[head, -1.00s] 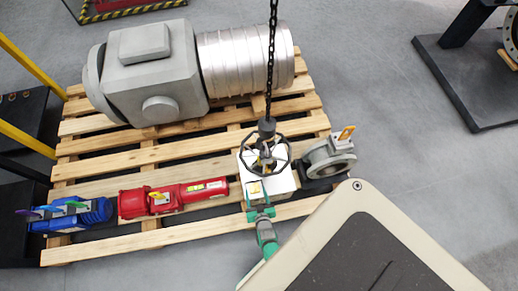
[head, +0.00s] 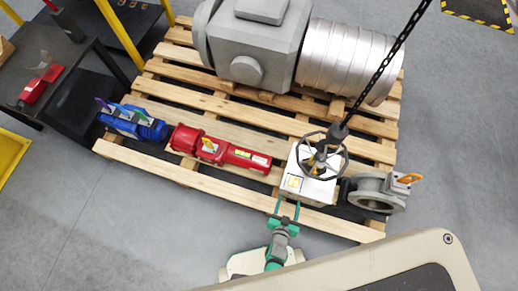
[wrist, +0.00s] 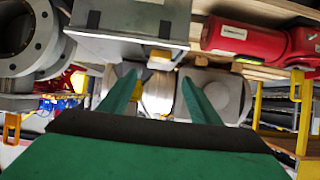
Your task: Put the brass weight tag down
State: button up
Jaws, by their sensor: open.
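A small yellow, brass-coloured tag (head: 293,183) lies on the front part of the top of the white box (head: 314,194) in the head view. In the wrist view, a yellowish block that looks like the same tag (wrist: 159,57) shows at the edge of the grey-looking box (wrist: 130,25). My gripper (head: 287,208) is just in front of the box, its two green fingers spread apart. In the wrist view, nothing is held between the fingers of my gripper (wrist: 158,82), and the tag appears beyond their tips.
A red actuator (head: 222,150) and a blue one (head: 133,123) lie left on the wooden pallet (head: 150,168). A grey flanged valve (head: 374,192) is close on the right. Floor in front is clear.

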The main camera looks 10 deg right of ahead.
jog(key=s+a+r+n+t+y, duration=0.1)
jog(key=a+r, duration=0.5)
jog(key=r, duration=0.8)
jog(key=s+a+r+n+t+y, duration=0.2)
jog(key=a+r, duration=0.4)
jog(key=r, duration=0.8)
jog(key=s+a+r+n+t+y, duration=0.2)
jog(key=a+r, duration=0.4)
jog(key=r, duration=0.8)
jog(key=shift+s+r+n+y, duration=0.2)
jog(key=shift+s+n+y, duration=0.2)
jog(key=shift+n+y, duration=0.2)
jog(key=shift+c, duration=0.3)
jog(key=c, duration=0.5)
jog(key=shift+a, duration=0.1)
jog(key=shift+c, duration=0.5)
